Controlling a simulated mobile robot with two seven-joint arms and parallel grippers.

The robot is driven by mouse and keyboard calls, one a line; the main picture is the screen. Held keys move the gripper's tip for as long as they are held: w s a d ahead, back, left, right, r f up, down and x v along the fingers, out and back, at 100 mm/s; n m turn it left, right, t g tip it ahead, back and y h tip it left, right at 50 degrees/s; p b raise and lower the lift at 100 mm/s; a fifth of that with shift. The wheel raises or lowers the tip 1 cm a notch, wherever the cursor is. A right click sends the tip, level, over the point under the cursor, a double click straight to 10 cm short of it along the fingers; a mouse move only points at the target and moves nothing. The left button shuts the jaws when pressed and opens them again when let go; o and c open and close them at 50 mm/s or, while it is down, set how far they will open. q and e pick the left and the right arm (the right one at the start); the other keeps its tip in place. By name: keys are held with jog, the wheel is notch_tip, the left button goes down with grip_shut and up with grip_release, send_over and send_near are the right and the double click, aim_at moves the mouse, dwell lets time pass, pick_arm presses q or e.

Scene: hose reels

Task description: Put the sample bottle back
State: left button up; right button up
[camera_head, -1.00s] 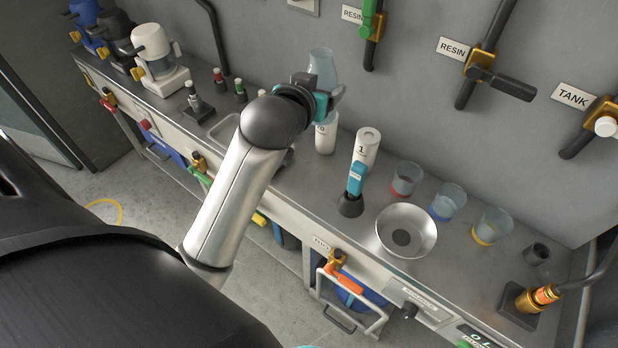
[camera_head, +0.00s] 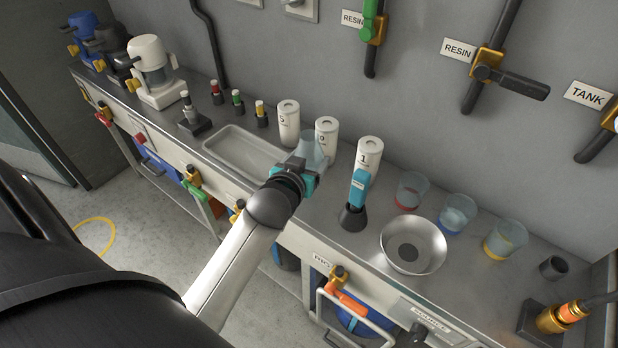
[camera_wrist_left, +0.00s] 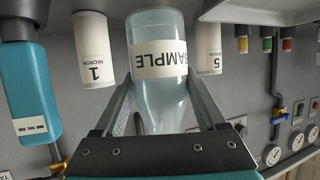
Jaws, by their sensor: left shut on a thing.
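The sample bottle (camera_head: 311,149) is clear, pale blue, and partly hidden by my gripper in the head view. My left gripper (camera_head: 302,168) is shut on it, in front of the white canisters and near the tray's right end. In the left wrist view the bottle (camera_wrist_left: 163,62) shows its white SAMPLE label upside down, between the two fingers of my left gripper (camera_wrist_left: 164,88). I cannot tell whether the bottle touches the counter. My right gripper is not in view.
White canisters (camera_head: 288,122) stand behind the bottle. A canister marked 1 (camera_head: 369,155) and a teal bottle (camera_head: 359,187) stand to its right. Further right are a metal bowl (camera_head: 398,262) and several beakers (camera_head: 457,213). A shallow tray (camera_head: 222,133) lies left.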

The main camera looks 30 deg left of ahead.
pick_arm(q)
notch_tip(320, 180, down, 4)
jog(key=shift+f+b, duration=0.25)
jog(key=shift+b, duration=0.6)
jog(key=shift+r, duration=0.1)
jog(key=o, duration=1.5)
jog(key=shift+f, duration=0.2)
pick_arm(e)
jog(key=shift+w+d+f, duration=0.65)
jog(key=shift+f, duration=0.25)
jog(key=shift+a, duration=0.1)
